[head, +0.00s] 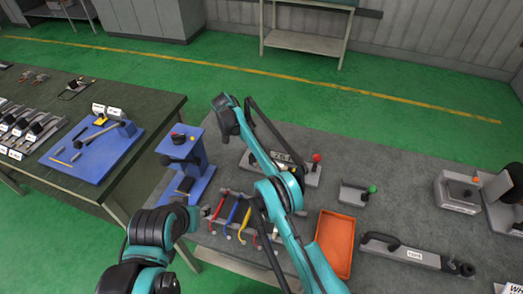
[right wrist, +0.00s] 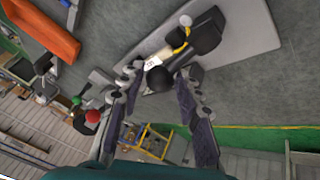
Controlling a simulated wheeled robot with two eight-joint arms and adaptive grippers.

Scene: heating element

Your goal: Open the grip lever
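In the right wrist view, a device with a black body (right wrist: 205,35), a yellow part and a white label stands on a light grey plate (right wrist: 255,30). A round black knob (right wrist: 160,79) on its near end looks like the end of the grip lever. My right gripper (right wrist: 160,72) is open, with one finger on each side of the knob. I see gaps, so it does not appear to grip it. In the head view my right arm covers much of a labelled base (head: 312,178) with a red knob (head: 317,157). My left gripper's fingers are not visible.
An orange tray (head: 335,244) lies right of my right arm. Coloured-handled tools (head: 232,214) and a blue stand (head: 195,180) are to the left.

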